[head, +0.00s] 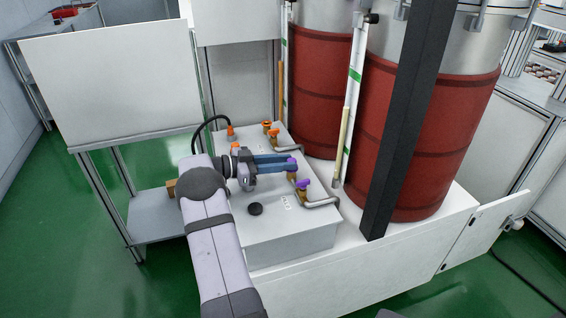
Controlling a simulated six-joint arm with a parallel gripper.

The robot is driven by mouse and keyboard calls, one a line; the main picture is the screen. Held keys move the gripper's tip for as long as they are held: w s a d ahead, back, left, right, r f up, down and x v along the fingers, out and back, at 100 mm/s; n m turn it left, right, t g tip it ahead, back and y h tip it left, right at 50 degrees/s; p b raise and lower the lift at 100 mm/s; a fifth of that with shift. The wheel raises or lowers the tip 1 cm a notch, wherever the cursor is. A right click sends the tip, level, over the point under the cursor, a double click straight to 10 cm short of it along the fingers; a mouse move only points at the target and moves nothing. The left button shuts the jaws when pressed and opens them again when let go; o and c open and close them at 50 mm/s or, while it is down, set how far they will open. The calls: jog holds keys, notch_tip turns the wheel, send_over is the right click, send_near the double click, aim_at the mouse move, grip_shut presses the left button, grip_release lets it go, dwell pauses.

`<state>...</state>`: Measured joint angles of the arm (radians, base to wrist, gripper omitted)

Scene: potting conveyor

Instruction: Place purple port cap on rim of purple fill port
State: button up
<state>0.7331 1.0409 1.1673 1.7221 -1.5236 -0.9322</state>
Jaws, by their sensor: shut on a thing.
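My gripper (293,164) reaches in from the left over the white box, its blue fingers pointing right. It is shut on the small purple port cap (291,160), which shows at the fingertips. The purple fill port (291,175) is just below the fingertips and partly hidden by them. I cannot tell whether the cap touches the port's rim. A purple-handled valve (303,184) sits close beside the port, on the near right.
The white box (290,245) carries an orange port (266,125), an orange-handled valve (274,134) and a black knob (255,208). Bent metal pipes (322,202) run right. Red-banded drums (420,140) and a dark post (405,120) stand right. A black hose (207,122) arches behind.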

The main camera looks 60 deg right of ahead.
jog(key=o, duration=1)
